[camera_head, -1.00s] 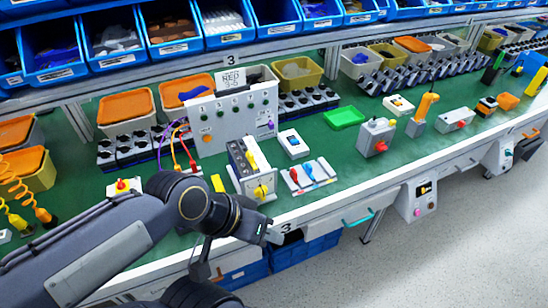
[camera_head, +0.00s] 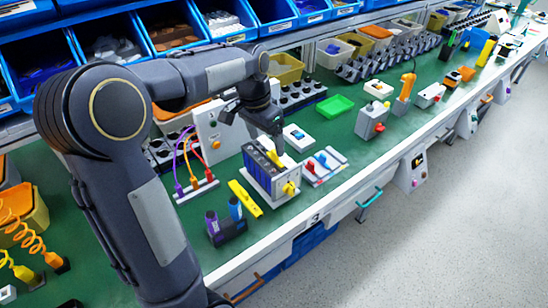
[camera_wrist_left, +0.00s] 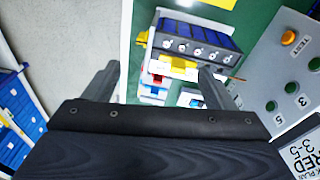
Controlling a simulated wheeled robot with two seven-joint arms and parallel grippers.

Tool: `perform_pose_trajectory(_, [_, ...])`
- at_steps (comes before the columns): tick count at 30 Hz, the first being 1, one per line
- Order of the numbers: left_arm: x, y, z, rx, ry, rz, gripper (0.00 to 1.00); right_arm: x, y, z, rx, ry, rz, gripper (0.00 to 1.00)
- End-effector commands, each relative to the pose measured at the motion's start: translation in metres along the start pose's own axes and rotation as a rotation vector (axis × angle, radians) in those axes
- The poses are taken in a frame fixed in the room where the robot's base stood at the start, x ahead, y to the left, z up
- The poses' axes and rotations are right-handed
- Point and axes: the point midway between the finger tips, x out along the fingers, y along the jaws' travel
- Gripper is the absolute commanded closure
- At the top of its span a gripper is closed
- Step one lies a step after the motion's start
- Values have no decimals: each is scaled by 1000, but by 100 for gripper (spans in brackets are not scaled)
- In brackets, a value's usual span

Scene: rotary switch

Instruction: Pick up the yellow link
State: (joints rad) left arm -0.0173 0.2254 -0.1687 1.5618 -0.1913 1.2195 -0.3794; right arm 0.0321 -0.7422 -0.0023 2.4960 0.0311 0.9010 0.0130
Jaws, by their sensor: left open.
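The grey rotary switch box (camera_head: 262,182) stands on the green bench, with a yellow knob (camera_head: 290,188) on its front. In the left wrist view, a yellow piece that looks like the yellow link (camera_wrist_left: 178,68) lies along the box's screw-terminal side, between my fingers in the picture. My left gripper (camera_head: 277,143) points down above the box. It is open and empty; it also shows in the left wrist view (camera_wrist_left: 158,85). A flat yellow strip (camera_head: 245,198) lies on the bench left of the box. My right gripper is not in view.
A panel with buttons (camera_head: 212,140) stands behind the box, and coloured cables (camera_head: 187,160) are to its left. A lever switch block (camera_head: 323,165) and a white switch box (camera_head: 297,138) stand close on the right. A green tray (camera_head: 336,105) is farther back.

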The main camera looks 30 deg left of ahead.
Motion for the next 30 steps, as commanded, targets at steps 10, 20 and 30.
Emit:
perform_pose_trajectory(10, [44,-35,-50,123,-142,-71,22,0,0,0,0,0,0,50])
perform_pose_trajectory(20, [82,-35,-48,125,-144,-70,22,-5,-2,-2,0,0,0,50])
perform_pose_trajectory(30, [118,-37,-45,122,-140,-71,22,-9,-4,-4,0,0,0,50])
